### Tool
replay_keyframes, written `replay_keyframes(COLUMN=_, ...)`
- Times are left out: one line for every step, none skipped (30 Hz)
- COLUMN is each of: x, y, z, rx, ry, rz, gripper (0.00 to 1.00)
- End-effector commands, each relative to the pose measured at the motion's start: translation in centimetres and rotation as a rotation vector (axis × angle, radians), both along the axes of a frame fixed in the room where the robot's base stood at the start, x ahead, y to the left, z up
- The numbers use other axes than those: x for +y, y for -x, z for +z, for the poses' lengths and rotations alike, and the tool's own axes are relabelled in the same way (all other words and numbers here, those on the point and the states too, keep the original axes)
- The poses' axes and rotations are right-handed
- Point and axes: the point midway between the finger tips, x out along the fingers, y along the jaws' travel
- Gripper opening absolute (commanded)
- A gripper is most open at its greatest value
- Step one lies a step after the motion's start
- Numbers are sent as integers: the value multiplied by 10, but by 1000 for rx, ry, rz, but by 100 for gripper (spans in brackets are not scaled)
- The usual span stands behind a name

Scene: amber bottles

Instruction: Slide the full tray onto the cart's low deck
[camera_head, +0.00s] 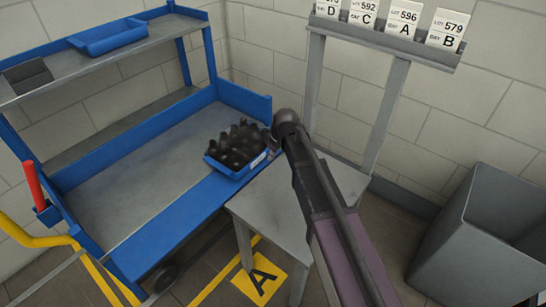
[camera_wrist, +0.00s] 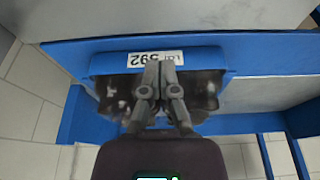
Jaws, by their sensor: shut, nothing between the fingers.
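The blue tray (camera_head: 222,167) is filled with dark brown bottles (camera_head: 240,143). It sits at the right end of the cart's grey low deck (camera_head: 150,180), close to the front blue edge. In the wrist view, the tray (camera_wrist: 105,63) shows its label wall, with an upside-down 592 label (camera_wrist: 135,60), and dark bottles (camera_wrist: 205,85) inside. My gripper (camera_wrist: 160,62) is shut and empty, with its fingertips over or at the label wall; I cannot tell whether they touch it. In the head view, my arm's end hides the fingers.
A small grey table (camera_head: 262,203) stands against the cart's front, its visible top bare. A grey bin (camera_head: 475,230) is at the right. A sign rack (camera_head: 380,38) stands behind. The upper shelf (camera_head: 70,65) holds a blue tray (camera_head: 108,38). The deck's left part is clear.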

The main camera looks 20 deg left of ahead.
Motion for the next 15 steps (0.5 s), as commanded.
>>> replay_keyframes(x=2, y=-1, z=-8, rx=0, ry=0, rz=0, gripper=0)
replay_keyframes(x=2, y=-1, z=-11, rx=0, ry=0, rz=0, gripper=0)
replay_keyframes(x=3, y=-1, z=-14, rx=0, ry=0, rz=0, gripper=0)
replay_keyframes(x=4, y=-2, z=-16, rx=0, ry=0, rz=0, gripper=0)
replay_keyframes(x=5, y=-2, z=-18, rx=0, ry=0, rz=0, gripper=0)
replay_keyframes(x=5, y=-2, z=-21, rx=0, ry=0, rz=0, gripper=0)
replay_keyframes(x=6, y=-2, z=-24, rx=0, ry=0, rz=1, gripper=0)
replay_keyframes(x=7, y=-3, z=-26, rx=0, ry=0, rz=1, gripper=0)
replay_keyframes(x=8, y=-3, z=-29, rx=0, ry=0, rz=1, gripper=0)
replay_keyframes(x=8, y=-3, z=-31, rx=0, ry=0, rz=1, gripper=0)
replay_keyframes(x=9, y=-4, z=-34, rx=0, ry=0, rz=1, gripper=0)
replay_keyframes(x=10, y=-4, z=-37, rx=0, ry=0, rz=1, gripper=0)
replay_keyframes(x=11, y=-4, z=-39, rx=0, ry=0, rz=1, gripper=0)
replay_keyframes(x=11, y=-4, z=-41, rx=0, ry=0, rz=1, gripper=0)
replay_keyframes(x=12, y=-5, z=-44, rx=0, ry=0, rz=1, gripper=0)
